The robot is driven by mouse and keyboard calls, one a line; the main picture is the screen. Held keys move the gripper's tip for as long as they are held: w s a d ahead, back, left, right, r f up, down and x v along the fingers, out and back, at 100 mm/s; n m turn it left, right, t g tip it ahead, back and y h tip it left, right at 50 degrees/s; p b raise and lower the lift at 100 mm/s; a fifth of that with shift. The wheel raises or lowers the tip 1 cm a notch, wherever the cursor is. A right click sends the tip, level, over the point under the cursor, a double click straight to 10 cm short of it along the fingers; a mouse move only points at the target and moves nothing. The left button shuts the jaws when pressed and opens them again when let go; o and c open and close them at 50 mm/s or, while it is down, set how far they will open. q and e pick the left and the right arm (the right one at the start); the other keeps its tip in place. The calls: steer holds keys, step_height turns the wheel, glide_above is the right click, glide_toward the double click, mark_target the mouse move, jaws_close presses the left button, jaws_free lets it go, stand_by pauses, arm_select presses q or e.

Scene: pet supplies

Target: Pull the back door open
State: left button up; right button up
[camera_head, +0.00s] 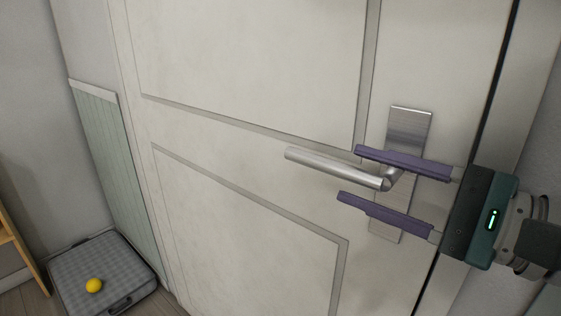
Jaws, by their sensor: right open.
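The back door (240,70) is a pale panelled door that fills most of the head view. A dark line runs down its right edge, and the door looks closed. A metal lever handle (325,166) sticks out to the left from an upright metal plate (408,125). My right gripper (348,173) comes in from the right with its two purple fingers open. One finger is above the lever's inner end and the other is below it. I cannot tell whether either finger touches the lever. My left gripper is not in view.
A grey checked pet bed or case (75,262) with a yellow ball (94,285) lies on the floor at lower left. A pale green panel (118,170) lines the wall left of the door. A wooden furniture edge (22,255) shows at far left.

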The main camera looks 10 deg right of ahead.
mark_target(332, 174)
steer(key=x, duration=0.5)
steer(key=shift+c, duration=0.3)
steer(key=shift+f, duration=0.1)
steer(key=c, duration=0.8)
steer(key=shift+d, duration=0.1)
jaws_close()
